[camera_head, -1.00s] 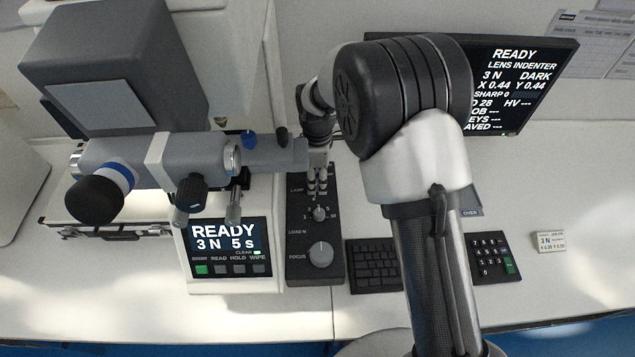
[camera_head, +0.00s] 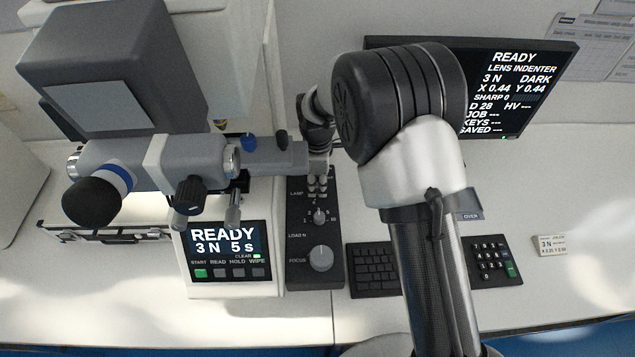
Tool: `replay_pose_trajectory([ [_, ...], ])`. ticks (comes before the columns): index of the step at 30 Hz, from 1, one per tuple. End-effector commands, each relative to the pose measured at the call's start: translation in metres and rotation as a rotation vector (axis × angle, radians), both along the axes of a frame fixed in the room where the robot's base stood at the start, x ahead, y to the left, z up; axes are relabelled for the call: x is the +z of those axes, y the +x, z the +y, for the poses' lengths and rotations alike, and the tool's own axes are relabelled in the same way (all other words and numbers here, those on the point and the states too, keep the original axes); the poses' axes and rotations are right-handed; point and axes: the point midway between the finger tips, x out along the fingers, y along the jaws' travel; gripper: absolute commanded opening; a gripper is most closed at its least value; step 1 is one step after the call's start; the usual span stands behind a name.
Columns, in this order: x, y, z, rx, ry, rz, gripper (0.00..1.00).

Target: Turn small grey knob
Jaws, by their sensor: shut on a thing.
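A black control box (camera_head: 299,275) stands in the middle of the bench with labels LAMP, LOAD N and FOCUS. My gripper (camera_head: 317,190) reaches down over its upper part, beside the LAMP label. Its fingers are shut on a small knob there, which they and the wrist mostly hide. Below the fingertips is a small grey load knob (camera_head: 319,216) with numbers around it. Lower down is a larger grey focus knob (camera_head: 321,258). Both of these are apart from my fingers.
The tester's grey turret (camera_head: 150,165) with handles is close left of my gripper. A READY display panel (camera_head: 226,240) stands left of the box. A keyboard (camera_head: 372,268), keypad (camera_head: 494,262) and small labelled block (camera_head: 550,245) lie right. A monitor (camera_head: 520,90) stands behind my arm.

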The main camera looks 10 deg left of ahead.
Motion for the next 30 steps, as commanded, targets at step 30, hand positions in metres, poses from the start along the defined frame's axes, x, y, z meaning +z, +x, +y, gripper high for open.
replay_pose_trajectory([
  [30,0.0014,0.0002,0.0,-0.47,0.0,0.0,0.0],
])
